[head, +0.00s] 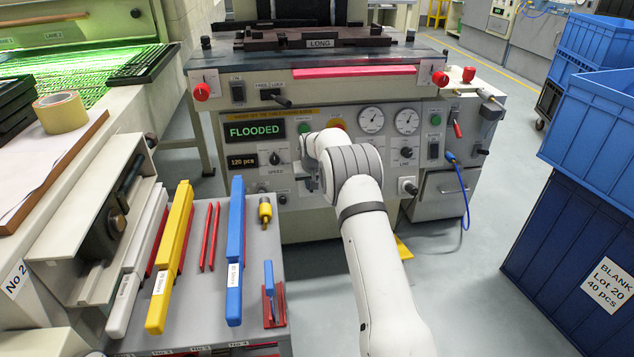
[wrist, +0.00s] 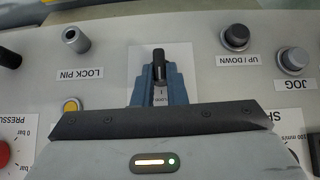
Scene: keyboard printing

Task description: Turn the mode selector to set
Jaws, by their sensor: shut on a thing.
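The mode selector (wrist: 159,62) is a small black knob on a pale plate of the machine's front panel, in the upper middle of the wrist view. My gripper (wrist: 157,84) is shut on it, with blue fingers at both sides of the knob. The knob points roughly straight up in that view. The plate's lettering is mostly hidden by the fingers, so I cannot read its position. In the head view my gripper (head: 308,172) is against the front panel (head: 340,190), and the arm hides the selector.
Near the selector are the LOCK PIN (wrist: 76,40), the UP/DOWN knob (wrist: 235,38) and the JOG knob (wrist: 291,60). A display (head: 254,131) reads FLOODED. A grey tool table (head: 200,270) stands left of my arm, blue crates (head: 590,130) to the right.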

